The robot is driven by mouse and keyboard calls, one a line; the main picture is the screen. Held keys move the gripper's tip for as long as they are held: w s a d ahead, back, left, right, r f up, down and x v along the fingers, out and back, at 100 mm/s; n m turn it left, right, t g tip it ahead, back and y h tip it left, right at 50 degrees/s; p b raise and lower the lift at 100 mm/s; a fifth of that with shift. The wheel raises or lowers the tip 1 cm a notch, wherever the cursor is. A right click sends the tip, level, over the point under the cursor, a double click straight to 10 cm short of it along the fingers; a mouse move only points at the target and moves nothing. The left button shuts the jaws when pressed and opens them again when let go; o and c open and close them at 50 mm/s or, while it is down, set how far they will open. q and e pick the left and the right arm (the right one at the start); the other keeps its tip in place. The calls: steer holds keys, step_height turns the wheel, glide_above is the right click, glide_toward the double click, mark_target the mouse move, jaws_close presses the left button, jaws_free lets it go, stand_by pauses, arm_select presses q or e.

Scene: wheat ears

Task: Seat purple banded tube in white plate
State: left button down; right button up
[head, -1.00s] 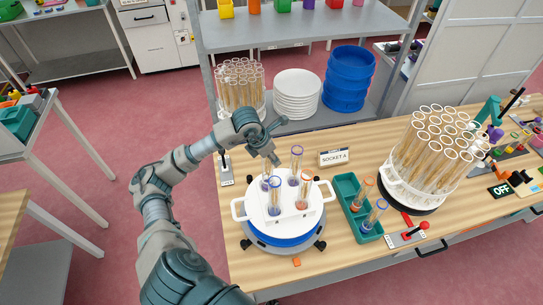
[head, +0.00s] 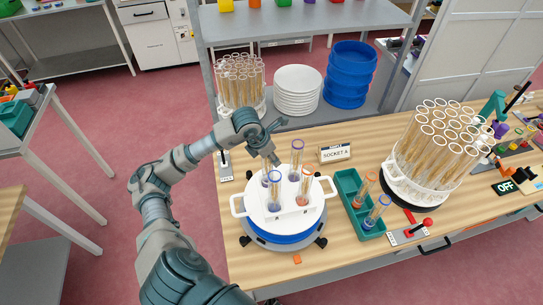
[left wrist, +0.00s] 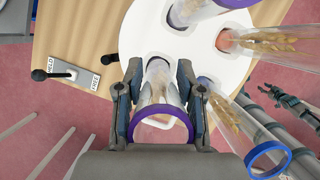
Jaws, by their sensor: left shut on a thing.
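The purple banded tube (left wrist: 161,122) has a purple rim and is between the fingers of my left gripper (left wrist: 160,95). In the head view my left gripper (head: 267,150) is at the back left of the white plate (head: 246,209), shut on this tube. The tube looks about upright, with its lower part at the plate; whether it is in a hole cannot be told. Tubes with a purple-blue rim (head: 297,157), a blue rim (head: 274,192) and an orange rim (head: 305,187) stand in the plate. My right gripper (left wrist: 272,92) shows small in the wrist view.
The plate rests on a blue round base (head: 285,238) on the bench. A green tray (head: 350,190) with two tubes stands to its right, near a large tube rack (head: 410,197).

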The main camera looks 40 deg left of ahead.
arm_select(q)
steer(key=shift+f, duration=0.35)
steer(key=c, duration=0.6)
jaws_free()
steer(key=shift+c, duration=0.2)
steer(key=shift+r, duration=0.1)
steer(key=v, duration=1.1)
steer(key=shift+r, duration=0.35)
steer(key=shift+s+a+f, duration=0.1)
steer(key=shift+s, duration=0.05)
